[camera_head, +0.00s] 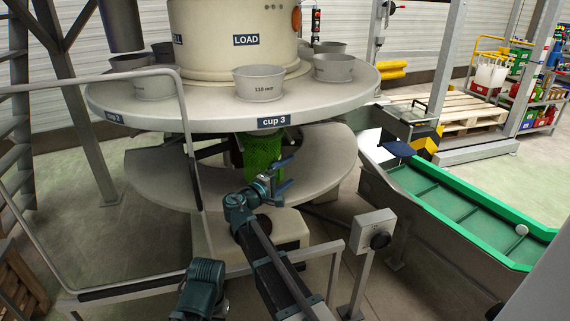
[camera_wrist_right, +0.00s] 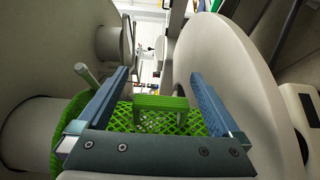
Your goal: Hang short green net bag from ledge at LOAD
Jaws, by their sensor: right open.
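The green net bag (camera_head: 262,152) is upright below the rim of the upper round table (camera_head: 190,101), under the "cup 3" label and the LOAD sign (camera_head: 246,40). My right gripper (camera_head: 287,174) is just in front of the bag, on its right side. In the right wrist view the jaws (camera_wrist_right: 160,73) are apart, with green mesh (camera_wrist_right: 190,122) and a flat green band (camera_wrist_right: 160,103) showing between them. I cannot tell if the jaws touch the bag. What holds the bag's top is hidden.
A lower grey ring shelf (camera_head: 160,180) surrounds the bag area. A metal guard rail (camera_head: 185,120) stands at left. A control box with a knob (camera_head: 374,232) is at right of my arm. A green-edged conveyor (camera_head: 450,205) lies farther right. Several grey cups, such as the 110 mm cup (camera_head: 258,84), sit on the upper table.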

